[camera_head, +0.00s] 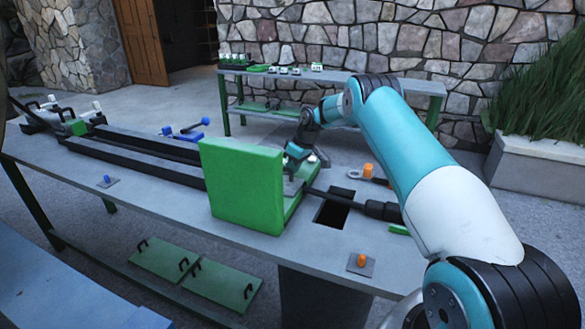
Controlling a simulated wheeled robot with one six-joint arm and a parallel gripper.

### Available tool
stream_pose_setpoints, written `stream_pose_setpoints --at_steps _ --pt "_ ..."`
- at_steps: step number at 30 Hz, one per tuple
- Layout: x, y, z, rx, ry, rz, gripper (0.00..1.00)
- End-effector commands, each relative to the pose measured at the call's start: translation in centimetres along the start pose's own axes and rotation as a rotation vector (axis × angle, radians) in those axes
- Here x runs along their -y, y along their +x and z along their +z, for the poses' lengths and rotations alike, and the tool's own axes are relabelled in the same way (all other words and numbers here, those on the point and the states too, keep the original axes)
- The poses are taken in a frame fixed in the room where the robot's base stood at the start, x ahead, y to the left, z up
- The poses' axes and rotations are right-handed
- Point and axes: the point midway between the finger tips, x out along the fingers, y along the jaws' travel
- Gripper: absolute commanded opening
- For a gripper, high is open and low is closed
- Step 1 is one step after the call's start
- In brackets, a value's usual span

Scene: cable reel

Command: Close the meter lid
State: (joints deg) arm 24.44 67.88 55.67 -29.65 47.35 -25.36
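The meter lid (242,187) is a thick green panel standing nearly upright, so it is open. It stands at the left side of the meter body (292,207), whose green and grey parts show to its right. My gripper (293,157) is at the lid's upper right edge, above the meter body. The lid partly hides the fingers, so I cannot tell whether they are open, shut or touching the lid. A black cable (340,198) runs out of the meter to the right.
A dark square opening (333,210) lies right of the meter. An orange-capped part (368,171) stands behind it. A rear shelf (415,87) holds small parts.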

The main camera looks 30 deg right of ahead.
Motion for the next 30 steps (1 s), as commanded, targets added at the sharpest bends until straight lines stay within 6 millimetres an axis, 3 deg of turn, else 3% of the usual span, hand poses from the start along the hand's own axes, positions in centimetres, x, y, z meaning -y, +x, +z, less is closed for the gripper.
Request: stream_pose_setpoints --at_steps 8,11,24,30 --pt "-0.1 -0.9 0.1 0.001 0.003 0.0 0.0" --pt "-0.1 -2.8 0.1 0.0 0.003 0.001 0.0" --pt "-0.1 -13.9 0.0 -0.002 0.001 0.002 0.0" --pt "0.0 -16.8 0.0 -0.001 0.0 0.001 0.0"
